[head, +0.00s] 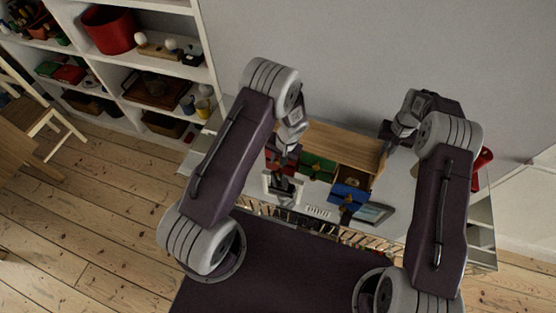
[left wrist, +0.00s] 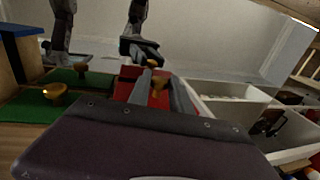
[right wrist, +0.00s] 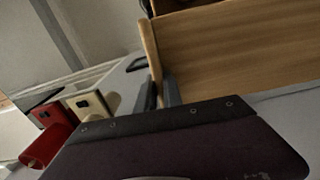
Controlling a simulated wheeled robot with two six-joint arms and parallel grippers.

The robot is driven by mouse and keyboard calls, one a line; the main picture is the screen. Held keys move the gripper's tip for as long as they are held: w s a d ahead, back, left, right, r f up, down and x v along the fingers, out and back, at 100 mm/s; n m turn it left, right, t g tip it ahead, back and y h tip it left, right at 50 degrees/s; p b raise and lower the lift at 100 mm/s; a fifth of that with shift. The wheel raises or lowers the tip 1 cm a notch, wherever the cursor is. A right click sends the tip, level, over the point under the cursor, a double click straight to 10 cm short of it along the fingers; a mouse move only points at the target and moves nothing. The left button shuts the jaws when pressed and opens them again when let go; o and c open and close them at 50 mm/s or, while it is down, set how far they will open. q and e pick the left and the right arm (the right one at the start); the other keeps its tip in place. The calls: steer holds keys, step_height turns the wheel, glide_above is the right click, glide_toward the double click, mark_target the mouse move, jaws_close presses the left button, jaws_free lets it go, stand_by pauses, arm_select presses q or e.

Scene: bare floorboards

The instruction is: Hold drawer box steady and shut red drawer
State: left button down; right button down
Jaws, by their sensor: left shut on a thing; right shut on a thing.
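The wooden drawer box (head: 340,145) stands on a white surface against the wall, and its bare wood panel fills much of the right wrist view (right wrist: 240,50).
Green drawers (head: 318,165) sit beside the red one. A blue drawer (head: 348,194) is pulled out. A dark tablet-like object (head: 375,212) lies in front. White compartments (left wrist: 225,95) lie right of the red drawer. A red object (right wrist: 46,146) stands beyond the right end.

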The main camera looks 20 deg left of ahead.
stand_by(0.8)
arm_select(q)
steer(key=shift+w+d, duration=0.1)
steer(key=shift+w, duration=1.65)
steer(key=c, duration=1.2)
jaws_free()
steer(key=shift+o, duration=0.2)
steer(key=shift+r, duration=0.1)
step_height(320, 180, up, 12)
steer(key=d, duration=0.2)
steer(key=shift+d+f, duration=0.2)
